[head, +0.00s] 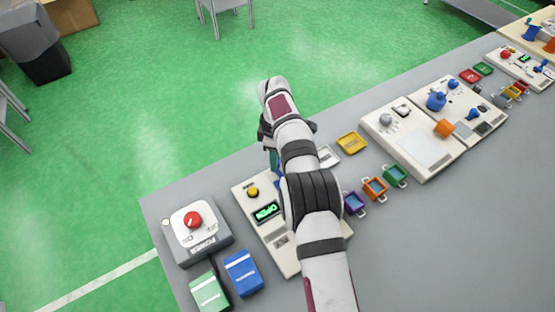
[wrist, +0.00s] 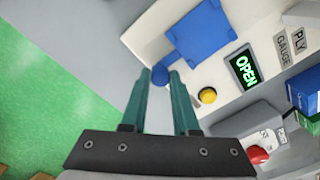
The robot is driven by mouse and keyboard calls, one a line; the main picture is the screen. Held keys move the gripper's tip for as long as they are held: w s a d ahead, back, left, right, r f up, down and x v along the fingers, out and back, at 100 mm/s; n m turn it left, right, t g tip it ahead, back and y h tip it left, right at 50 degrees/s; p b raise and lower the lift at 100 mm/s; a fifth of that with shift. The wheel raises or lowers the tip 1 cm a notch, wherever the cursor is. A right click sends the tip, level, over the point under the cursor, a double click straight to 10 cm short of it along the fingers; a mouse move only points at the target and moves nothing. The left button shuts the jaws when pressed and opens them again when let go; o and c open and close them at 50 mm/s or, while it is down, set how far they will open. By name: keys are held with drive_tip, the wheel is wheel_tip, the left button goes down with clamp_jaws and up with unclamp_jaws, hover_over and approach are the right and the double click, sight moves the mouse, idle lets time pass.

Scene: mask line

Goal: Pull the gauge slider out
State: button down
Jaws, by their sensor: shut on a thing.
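The ply gauge is a cream panel (wrist: 265,20) with a green OPEN display (wrist: 243,68), a yellow button (wrist: 207,95) and a PLY GAUGE label. A flat blue plate (wrist: 200,35) lies on it. My gripper (wrist: 162,78) is at the panel's edge, with its teal fingers shut on a small blue knob (wrist: 160,74), seemingly the gauge slider's handle.
A grey box with a red knob (head: 193,219) stands left of the gauge, with green (head: 209,291) and blue (head: 243,273) packs in front. Small coloured trays, such as the orange one (head: 375,188), and another panel (head: 418,145) lie to the right. Open floor lies beyond the table edge.

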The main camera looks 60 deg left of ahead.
drive_tip(key=c, duration=0.7)
unclamp_jaws()
drive_tip(key=shift+a, duration=0.1)
wheel_tip(320, 180, up, 12)
drive_tip(key=shift+r, duration=0.1)
